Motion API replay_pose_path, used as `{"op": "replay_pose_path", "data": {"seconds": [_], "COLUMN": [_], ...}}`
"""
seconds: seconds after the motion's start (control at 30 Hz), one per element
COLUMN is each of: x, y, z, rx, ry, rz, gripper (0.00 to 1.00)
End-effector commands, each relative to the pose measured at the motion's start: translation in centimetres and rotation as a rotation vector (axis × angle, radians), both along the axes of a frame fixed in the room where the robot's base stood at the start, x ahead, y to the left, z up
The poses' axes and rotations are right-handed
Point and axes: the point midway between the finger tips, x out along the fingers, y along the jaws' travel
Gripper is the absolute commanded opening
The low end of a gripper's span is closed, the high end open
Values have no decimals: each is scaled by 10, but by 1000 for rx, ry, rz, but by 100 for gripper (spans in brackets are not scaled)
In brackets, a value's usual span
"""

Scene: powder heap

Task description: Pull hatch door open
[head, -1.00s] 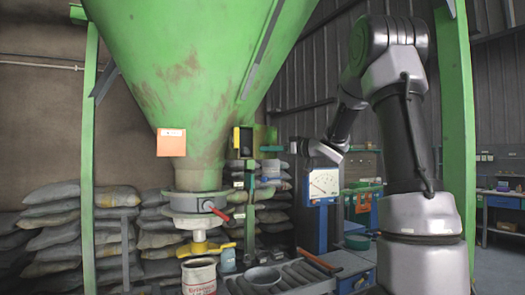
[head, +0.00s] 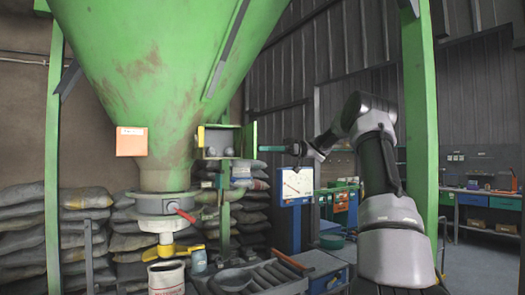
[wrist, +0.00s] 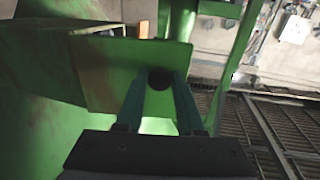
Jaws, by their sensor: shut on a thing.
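The hatch door (head: 251,139) is a green panel standing swung out at the right side of a small box opening (head: 221,141) on the green hopper. The opening shows dark inside, with a yellow edge at its left. My gripper (head: 263,148) is at the door from the right, its teal fingers pointing left. In the wrist view the green door (wrist: 105,80) lies in front of my fingers. They are shut on a round black knob (wrist: 160,78) on the door. The box (wrist: 55,40) shows behind the door at upper left.
The large green hopper (head: 165,75) stands left of the hatch, with a red-handled valve (head: 163,204) below. Green posts stand at left and right (head: 420,120). A blue scale (head: 294,190) stands below my gripper. Grey sacks (head: 25,230) are stacked behind.

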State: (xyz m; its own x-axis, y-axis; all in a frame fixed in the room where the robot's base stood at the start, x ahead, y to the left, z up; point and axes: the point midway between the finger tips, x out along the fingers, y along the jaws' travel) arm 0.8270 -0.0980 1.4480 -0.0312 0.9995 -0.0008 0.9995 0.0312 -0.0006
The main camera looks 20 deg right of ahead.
Motion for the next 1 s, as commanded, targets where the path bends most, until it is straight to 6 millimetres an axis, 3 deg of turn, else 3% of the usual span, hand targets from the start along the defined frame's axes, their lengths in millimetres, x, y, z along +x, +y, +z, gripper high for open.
{"op": "replay_pose_path", "data": {"seconds": [0.73,0.77,0.83,1.0], "x": [3,3,3,3], "y": [-2,-2,-2,-3], "z": [2,2,2,1], "rx": [2,2,2,2], "ry": [-2,-2,-2,-1], "rz": [92,92,92,92], "gripper": [0,40,66,66]}}
